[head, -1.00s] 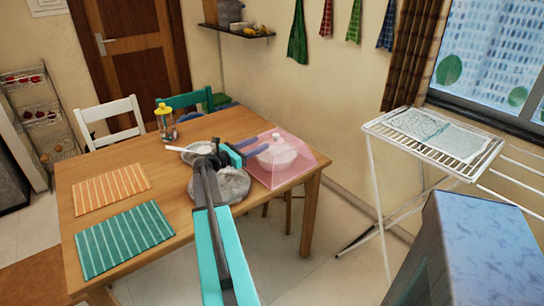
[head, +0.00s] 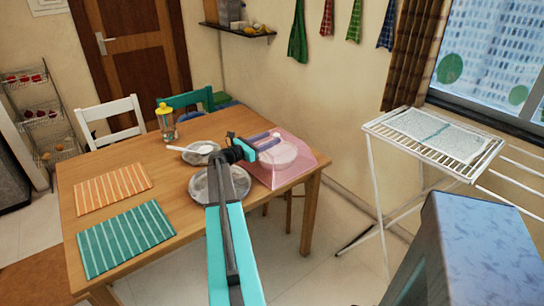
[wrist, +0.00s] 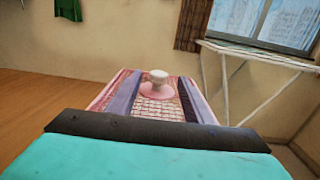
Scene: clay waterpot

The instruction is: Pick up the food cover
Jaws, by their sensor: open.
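The food cover (head: 291,175) is pink and see-through, and stands at the right end of the wooden table. Something white and round shows through it. In the wrist view the food cover (wrist: 157,111) is mesh-like, with a pale knob (wrist: 158,77) on top. My gripper (head: 272,142) is open at the cover's upper left side in the head view. In the wrist view its two grey-purple fingers lie left and right of the knob, with gaps on both sides. I cannot tell how far the fingertips are from the knob in depth.
A metal plate (head: 219,186) lies beneath my arm, and a dish with a white utensil (head: 201,152) is behind it. A jar with a yellow lid (head: 166,122) stands at the back. Orange (head: 112,189) and green (head: 125,239) striped mats lie left. A drying rack (head: 436,139) stands right.

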